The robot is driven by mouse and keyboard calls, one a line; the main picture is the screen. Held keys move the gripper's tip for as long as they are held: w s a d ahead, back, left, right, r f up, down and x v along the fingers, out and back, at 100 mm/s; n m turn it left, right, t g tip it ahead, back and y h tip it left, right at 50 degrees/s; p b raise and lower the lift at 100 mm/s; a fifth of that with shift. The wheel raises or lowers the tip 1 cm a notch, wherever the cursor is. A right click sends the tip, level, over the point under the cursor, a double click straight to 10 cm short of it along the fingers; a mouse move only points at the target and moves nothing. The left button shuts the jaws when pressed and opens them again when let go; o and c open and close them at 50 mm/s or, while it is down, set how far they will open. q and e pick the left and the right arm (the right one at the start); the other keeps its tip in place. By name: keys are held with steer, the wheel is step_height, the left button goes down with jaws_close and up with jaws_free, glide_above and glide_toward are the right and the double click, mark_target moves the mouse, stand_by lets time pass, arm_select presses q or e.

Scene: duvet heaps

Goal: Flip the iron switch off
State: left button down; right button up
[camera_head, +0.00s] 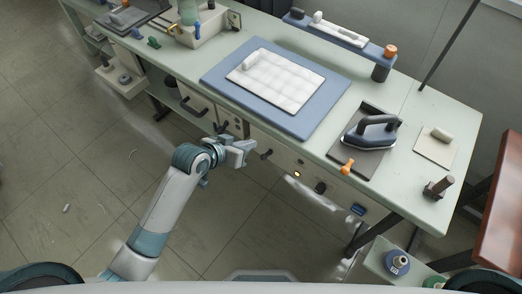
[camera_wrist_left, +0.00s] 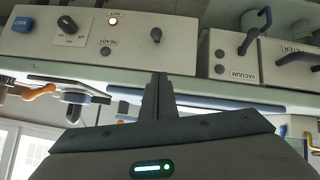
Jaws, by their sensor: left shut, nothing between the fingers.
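The control panel (camera_head: 308,183) is on the front of the pale green bench. It carries a lit lamp (camera_head: 297,174), a black knob (camera_head: 320,187), a blue rocker-like switch (camera_head: 357,209) and a black lever (camera_head: 266,154). In the left wrist view, seen upside down, the blue switch (camera_wrist_left: 22,24) is at the far left and the lever (camera_wrist_left: 156,35) is beyond my fingertips. I cannot read which control is the iron's. My left gripper (camera_head: 247,149) is shut and empty, in front of the panel near the lever; it shows in the wrist view too (camera_wrist_left: 159,80). My right gripper is out of view.
The iron (camera_head: 371,131) rests on a dark plate on the bench. A white quilted piece (camera_head: 275,80) lies on a blue mat (camera_head: 225,77). An orange-ended part (camera_head: 347,168) juts at the bench edge.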

arm_select(q)
glide_above(261, 156)
steer(key=w, duration=0.2)
step_height(261, 156, down, 5)
steer(key=shift+r+p, duration=0.15)
steer(key=shift+p, duration=0.3)
steer(key=f, duration=0.1)
steer(key=s+f, duration=0.1)
steer(key=shift+s+f+p, duration=0.1)
steer(key=shift+f+p, duration=0.25)
steer(key=shift+p, duration=0.05)
steer(key=shift+s+f, duration=0.25)
steer(key=shift+f, duration=0.35)
steer(key=shift+s+f+b, duration=0.15)
steer(key=shift+b, duration=0.35)
